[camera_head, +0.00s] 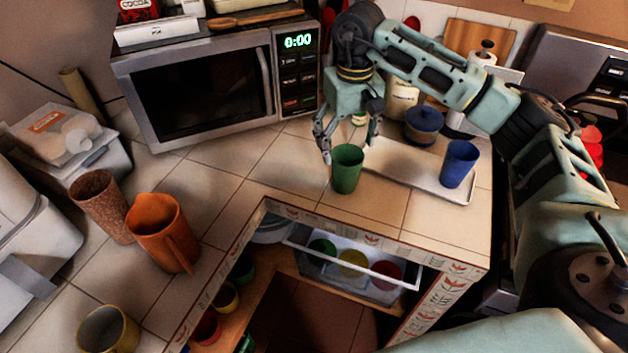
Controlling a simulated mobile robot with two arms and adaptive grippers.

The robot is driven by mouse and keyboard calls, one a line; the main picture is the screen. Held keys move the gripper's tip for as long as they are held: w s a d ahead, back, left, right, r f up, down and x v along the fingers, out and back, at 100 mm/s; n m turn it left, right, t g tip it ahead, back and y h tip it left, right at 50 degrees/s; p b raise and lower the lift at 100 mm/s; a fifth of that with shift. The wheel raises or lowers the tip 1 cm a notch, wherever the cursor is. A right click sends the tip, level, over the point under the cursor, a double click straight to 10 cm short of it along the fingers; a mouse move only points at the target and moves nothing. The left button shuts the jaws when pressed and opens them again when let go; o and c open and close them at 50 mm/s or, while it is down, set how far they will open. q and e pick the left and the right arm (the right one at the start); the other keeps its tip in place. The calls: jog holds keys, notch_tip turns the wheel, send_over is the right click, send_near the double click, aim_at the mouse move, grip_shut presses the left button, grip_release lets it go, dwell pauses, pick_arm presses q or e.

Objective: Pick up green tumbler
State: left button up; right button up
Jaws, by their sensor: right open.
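The green tumbler (347,170) stands upright on the tiled counter near its front edge, in front of the microwave's right side. My right gripper (346,146) is open, its fingers pointing down just behind and above the tumbler's rim. One finger is to the left of the tumbler and the other to its right. Whether a finger touches the tumbler I cannot tell. My left gripper is not in view.
A microwave (205,88) stands at the back left. An open cupboard lies below.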

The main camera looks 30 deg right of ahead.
jog(key=p, duration=0.2)
send_over(348, 163)
jog(key=s+a, duration=0.1)
jog(key=s, duration=0.1)
notch_tip(348, 163, down, 4)
jog(key=shift+s+a+f, duration=0.15)
jog(key=shift+f, duration=0.05)
notch_tip(348, 163, down, 3)
jog(key=shift+a+p, duration=0.15)
jog(key=shift+p, duration=0.25)
jog(key=c, duration=1)
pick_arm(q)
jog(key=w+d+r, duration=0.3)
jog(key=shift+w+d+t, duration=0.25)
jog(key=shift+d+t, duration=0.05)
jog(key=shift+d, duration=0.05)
pick_arm(e)
jog(key=shift+c, duration=1.3)
